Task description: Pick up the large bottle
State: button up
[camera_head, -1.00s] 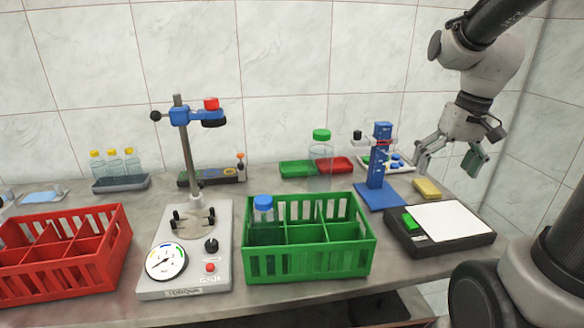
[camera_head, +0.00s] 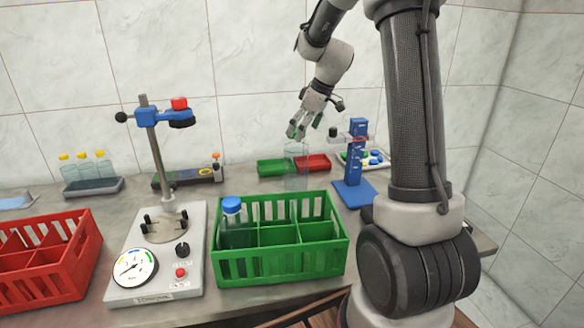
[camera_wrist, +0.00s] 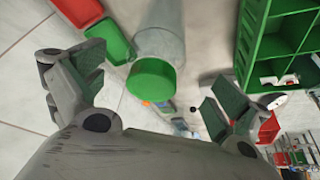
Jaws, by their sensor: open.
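The large bottle (camera_head: 296,178) is clear and stands upright on the table behind the green crate. Its green cap (camera_wrist: 152,80) shows in the wrist view, with the clear body (camera_wrist: 162,38) beyond it. My gripper (camera_head: 304,131) is at the top of the bottle in the head view and hides the cap there. The gripper is open, with its fingers spread on either side of the cap in the wrist view. I see no finger touching the bottle.
The green crate (camera_head: 283,264) with a blue-capped bottle (camera_head: 233,220) stands in front. A blue stand (camera_head: 356,165) is close on the right. Green (camera_head: 272,168) and red (camera_head: 316,163) trays lie behind. The torque tester (camera_head: 150,285) stands left.

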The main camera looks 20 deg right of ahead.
aim_at(296, 165)
jog(key=x, duration=0.7)
jog(key=shift+w+d+f, duration=0.1)
jog(key=shift+w+d, duration=0.05)
jog(key=shift+d, duration=0.1)
jog(key=c, duration=2.2)
